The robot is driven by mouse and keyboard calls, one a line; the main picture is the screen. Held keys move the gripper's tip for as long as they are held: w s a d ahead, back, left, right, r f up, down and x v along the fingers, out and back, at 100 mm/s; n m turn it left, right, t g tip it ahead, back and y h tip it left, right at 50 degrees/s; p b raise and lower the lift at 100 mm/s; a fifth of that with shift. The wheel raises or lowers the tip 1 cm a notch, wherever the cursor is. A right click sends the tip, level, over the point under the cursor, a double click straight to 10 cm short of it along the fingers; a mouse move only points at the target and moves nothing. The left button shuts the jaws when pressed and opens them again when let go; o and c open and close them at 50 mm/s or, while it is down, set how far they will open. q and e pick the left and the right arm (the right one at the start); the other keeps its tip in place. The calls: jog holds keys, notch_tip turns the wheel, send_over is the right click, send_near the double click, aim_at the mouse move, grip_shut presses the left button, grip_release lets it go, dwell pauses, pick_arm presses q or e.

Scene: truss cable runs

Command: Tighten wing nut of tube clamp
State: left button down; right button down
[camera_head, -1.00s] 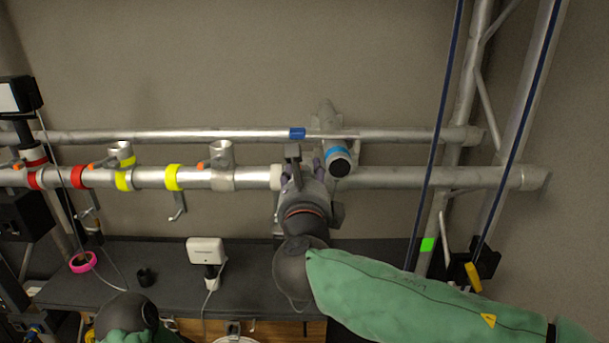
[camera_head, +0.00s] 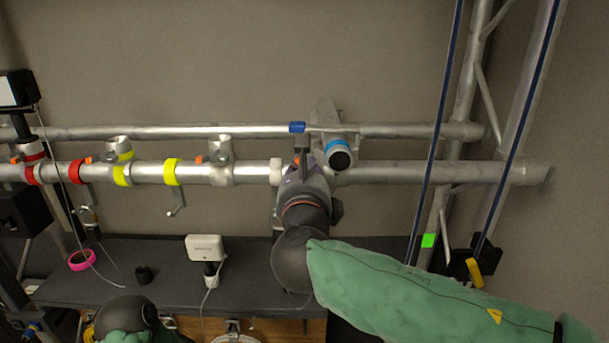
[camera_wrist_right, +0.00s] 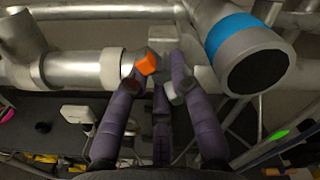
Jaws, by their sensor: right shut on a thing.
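The tube clamp (camera_wrist_right: 163,40) sits around the main silver tube (camera_head: 430,173), just left of a blue-banded cylinder (camera_head: 338,154). That cylinder (camera_wrist_right: 240,48) also fills the upper right of the right wrist view. The wing nut has an orange wing (camera_wrist_right: 146,62), visible beside the left purple finger. My right gripper (camera_wrist_right: 163,75) has its purple fingers around the wing nut and is shut on it; the finger hides part of the nut. In the head view my right gripper (camera_head: 301,168) is at the clamp, mostly hidden by its own wrist.
Other clamps with orange wings (camera_head: 202,159) and red (camera_head: 75,171) and yellow bands (camera_head: 172,171) line the tube to the left. A thinner tube (camera_head: 400,131) runs behind. A dark shelf (camera_head: 110,265) below holds a white device (camera_head: 205,248). Blue cables (camera_head: 436,130) hang at right.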

jog(key=m+b, duration=0.3)
jog(key=m, duration=0.1)
jog(key=shift+a+f+m, duration=0.1)
jog(key=shift+f+m, duration=0.05)
jog(key=shift+m, duration=0.15)
jog(key=m+b, duration=0.2)
jog(key=shift+m+b, duration=0.3)
jog(key=m+b, duration=0.2)
jog(key=m, duration=0.1)
jog(key=shift+m+b, duration=0.4)
jog(key=m+b, duration=0.2)
jog(key=m, duration=0.1)
jog(key=shift+r+m+b, duration=0.25)
jog(key=shift+m+b, duration=0.05)
jog(key=shift+b, duration=0.05)
jog(key=m+b, duration=0.3)
jog(key=m, duration=0.2)
jog(key=shift+r+b, duration=0.1)
jog(key=shift+b, duration=0.25)
jog(key=m+b, duration=0.2)
jog(key=m, duration=0.3)
jog(key=shift+r+b, duration=0.15)
jog(key=shift+b, duration=0.2)
